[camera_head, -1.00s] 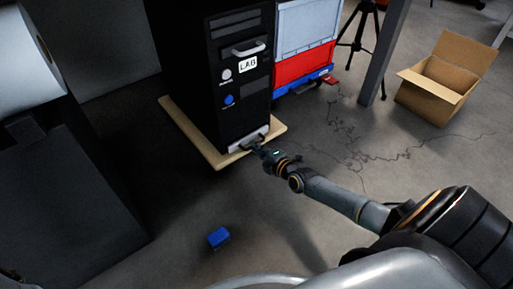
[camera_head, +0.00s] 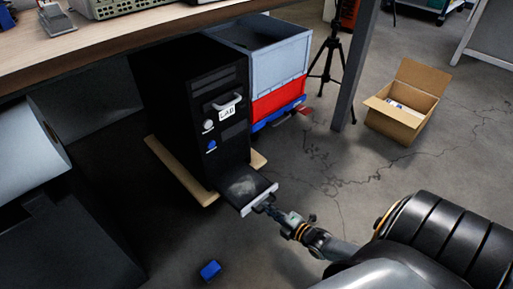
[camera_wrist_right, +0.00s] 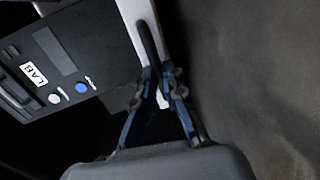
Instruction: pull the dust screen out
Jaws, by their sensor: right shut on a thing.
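The dust screen (camera_head: 243,187) sticks out of the bottom front of the black computer tower (camera_head: 180,110). It is a flat dark panel with grey dust on it and a light front edge with a handle. My right gripper (camera_head: 272,210) is at that front edge. In the right wrist view, my right gripper (camera_wrist_right: 160,95) is shut on the dark handle (camera_wrist_right: 149,45) of the screen's pale front strip (camera_wrist_right: 135,18). The tower carries a LAB label (camera_head: 227,113). My left gripper is not in view.
The tower stands on a wooden board (camera_head: 180,172) under a desk (camera_head: 130,42). A blue block (camera_head: 210,270) lies on the floor in front. Grey and red crates (camera_head: 278,102) stand beside the tower. A cardboard box (camera_head: 392,122), a tripod and a grey post (camera_head: 356,65) stand to the right.

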